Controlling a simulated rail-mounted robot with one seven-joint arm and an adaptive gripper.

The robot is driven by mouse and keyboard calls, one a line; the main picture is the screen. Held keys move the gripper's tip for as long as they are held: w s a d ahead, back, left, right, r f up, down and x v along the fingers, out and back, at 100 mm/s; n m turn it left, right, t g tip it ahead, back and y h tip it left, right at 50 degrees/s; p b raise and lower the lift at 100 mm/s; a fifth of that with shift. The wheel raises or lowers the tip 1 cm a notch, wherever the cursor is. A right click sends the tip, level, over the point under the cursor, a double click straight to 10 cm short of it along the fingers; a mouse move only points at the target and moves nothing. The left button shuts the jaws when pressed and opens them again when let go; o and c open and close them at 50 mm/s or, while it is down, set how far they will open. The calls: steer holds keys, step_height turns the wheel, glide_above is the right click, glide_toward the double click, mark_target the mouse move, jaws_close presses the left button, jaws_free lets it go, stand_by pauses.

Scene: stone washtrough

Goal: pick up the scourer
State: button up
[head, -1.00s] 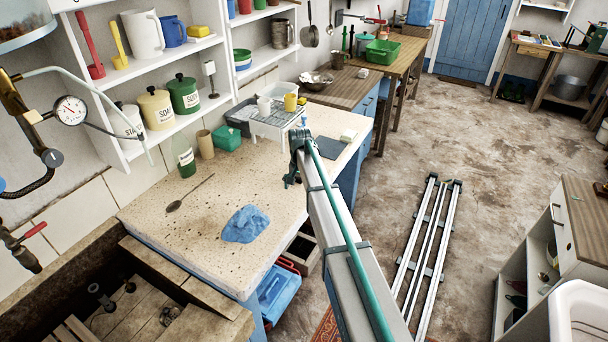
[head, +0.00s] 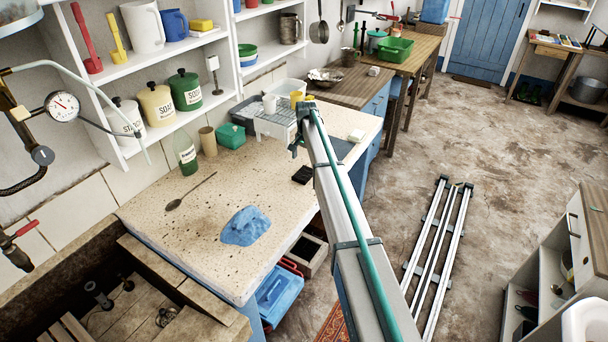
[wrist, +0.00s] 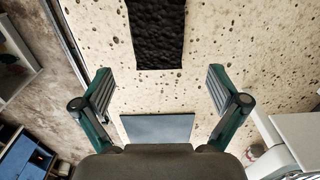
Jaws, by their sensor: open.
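The scourer, a black, rough-textured block (wrist: 157,33), lies on the speckled stone worktop at the top of the wrist view, where its far end is cut off. In the head view the black scourer (head: 303,174) lies near the worktop's right edge, just in front of my gripper (head: 297,147). My gripper is open and empty; in the wrist view its two fingers (wrist: 160,85) stand wide apart. The scourer is beyond the fingertips and between their lines, apart from both.
A flat grey slab (wrist: 158,127) lies below the gap between my fingers; it is partly hidden by my arm in the head view. A wire rack (head: 276,122) with cups stands behind. A blue cloth (head: 245,226) and a spoon (head: 190,192) lie left on bare worktop.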

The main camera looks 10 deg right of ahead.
mark_target(306, 171)
steer(key=f+p, duration=0.1)
steer(key=f, duration=0.1)
steer(key=f+p, duration=0.1)
steer(key=f, duration=0.1)
steer(key=shift+s+f, duration=0.2)
steer(key=shift+f, duration=0.2)
steer(key=c, duration=1)
steer(key=shift+r, duration=0.1)
steer(key=shift+r+b, duration=0.5)
steer(key=s+a+r+b, duration=0.1)
steer(key=s+r+b, duration=0.5)
steer(key=s+r, duration=0.6)
steer(key=shift+s, duration=1)
